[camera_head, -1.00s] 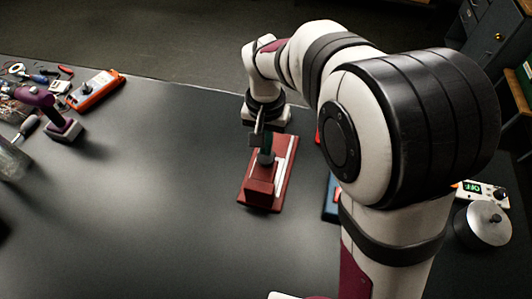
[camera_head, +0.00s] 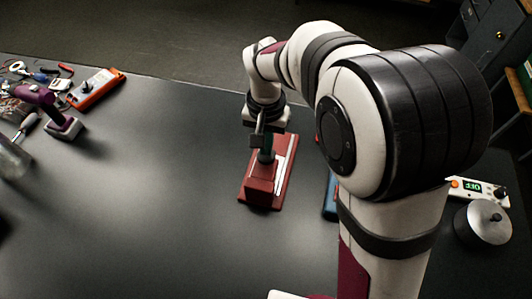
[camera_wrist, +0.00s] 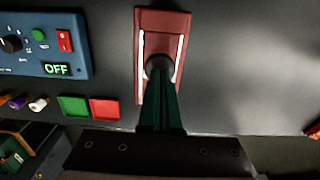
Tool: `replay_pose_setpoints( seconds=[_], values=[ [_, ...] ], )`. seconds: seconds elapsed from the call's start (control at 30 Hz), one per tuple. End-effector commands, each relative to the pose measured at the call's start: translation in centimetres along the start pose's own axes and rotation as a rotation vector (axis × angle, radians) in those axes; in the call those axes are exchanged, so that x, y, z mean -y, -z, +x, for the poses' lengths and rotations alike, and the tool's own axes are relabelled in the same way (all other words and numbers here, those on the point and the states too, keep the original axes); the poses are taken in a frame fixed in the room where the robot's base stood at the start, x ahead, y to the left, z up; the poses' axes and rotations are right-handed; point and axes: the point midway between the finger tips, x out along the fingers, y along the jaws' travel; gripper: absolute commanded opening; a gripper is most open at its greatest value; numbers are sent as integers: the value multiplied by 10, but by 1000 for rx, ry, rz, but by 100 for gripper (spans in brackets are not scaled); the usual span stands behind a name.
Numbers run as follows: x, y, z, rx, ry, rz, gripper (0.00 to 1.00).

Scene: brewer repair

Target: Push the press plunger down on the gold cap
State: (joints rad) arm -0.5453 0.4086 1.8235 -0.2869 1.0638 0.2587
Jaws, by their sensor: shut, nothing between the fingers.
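The red press (camera_head: 265,186) stands on the dark table below my wrist in the head view. It also shows in the wrist view (camera_wrist: 146,23), at the top middle, with pale rails along its sides. The dark round top of its plunger (camera_wrist: 159,64) shows just beyond my fingertips. My gripper (camera_head: 261,143) is shut and empty, pointing down over the plunger. In the wrist view its green fingers (camera_wrist: 160,85) overlap the plunger's near edge; I cannot tell whether they touch it. The gold cap cannot be seen in either view.
A blue control box (camera_wrist: 40,50) reading OFF stands beside the press, with green (camera_wrist: 74,106) and red (camera_wrist: 105,108) squares near it. A metal pot (camera_head: 482,222) is at the right. A purple-handled tool (camera_head: 60,125) and an orange meter (camera_head: 95,90) lie left.

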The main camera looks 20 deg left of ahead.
Motion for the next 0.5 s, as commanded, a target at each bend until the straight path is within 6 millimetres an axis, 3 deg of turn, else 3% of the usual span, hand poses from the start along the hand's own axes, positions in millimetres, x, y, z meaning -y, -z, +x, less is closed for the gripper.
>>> replay_pose_setpoints(
  seconds=[0.5],
  values=[
    [0,0,10,1,0,0,0]
  ],
)
